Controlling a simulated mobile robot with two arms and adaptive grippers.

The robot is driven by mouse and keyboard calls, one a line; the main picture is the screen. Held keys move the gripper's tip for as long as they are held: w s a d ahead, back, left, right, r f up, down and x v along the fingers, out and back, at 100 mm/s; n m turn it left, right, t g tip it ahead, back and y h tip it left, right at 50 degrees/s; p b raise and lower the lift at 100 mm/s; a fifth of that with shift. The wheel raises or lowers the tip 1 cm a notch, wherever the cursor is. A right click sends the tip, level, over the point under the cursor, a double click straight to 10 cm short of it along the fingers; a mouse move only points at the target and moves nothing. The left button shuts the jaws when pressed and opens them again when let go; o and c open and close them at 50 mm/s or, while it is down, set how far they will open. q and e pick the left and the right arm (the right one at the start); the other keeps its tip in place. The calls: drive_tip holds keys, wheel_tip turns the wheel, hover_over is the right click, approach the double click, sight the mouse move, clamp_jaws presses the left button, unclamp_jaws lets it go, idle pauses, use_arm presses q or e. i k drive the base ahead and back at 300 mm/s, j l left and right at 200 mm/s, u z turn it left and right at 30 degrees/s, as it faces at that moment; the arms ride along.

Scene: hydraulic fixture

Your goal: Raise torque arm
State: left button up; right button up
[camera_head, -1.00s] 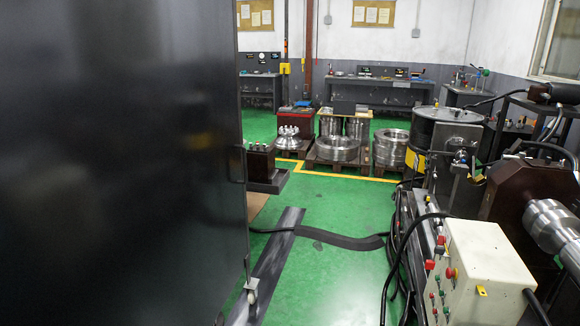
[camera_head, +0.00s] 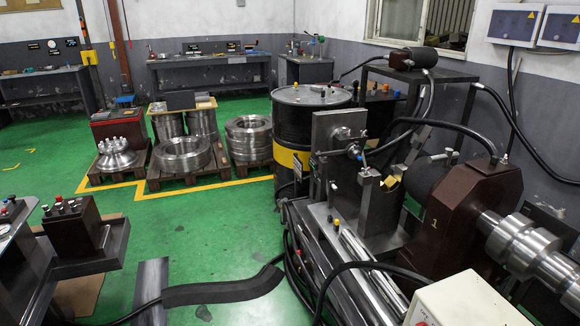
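The hydraulic fixture (camera_head: 430,215) stands at the right of the head view. A yellow piece (camera_head: 389,183) sits on a steel block (camera_head: 378,205) near the middle. I cannot tell for sure which part is the torque arm. Neither of my grippers is in view.
A beige control box (camera_head: 470,300) is at the bottom right. A black drum with a yellow band (camera_head: 290,157) stands behind the fixture. A dark cable cover (camera_head: 225,290) crosses the green floor. Pallets with steel rings (camera_head: 185,155) stand further back. The middle floor (camera_head: 195,225) is clear.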

sight(344, 151)
drive_tip(key=i+j+z, duration=0.4)
drive_tip(key=i+j, duration=0.15)
drive_tip(key=j, duration=0.2)
drive_tip(key=i+u, duration=0.35)
drive_tip(key=i+l+u, duration=0.5)
drive_tip(key=i+u, duration=0.25)
drive_tip(key=k, duration=0.05)
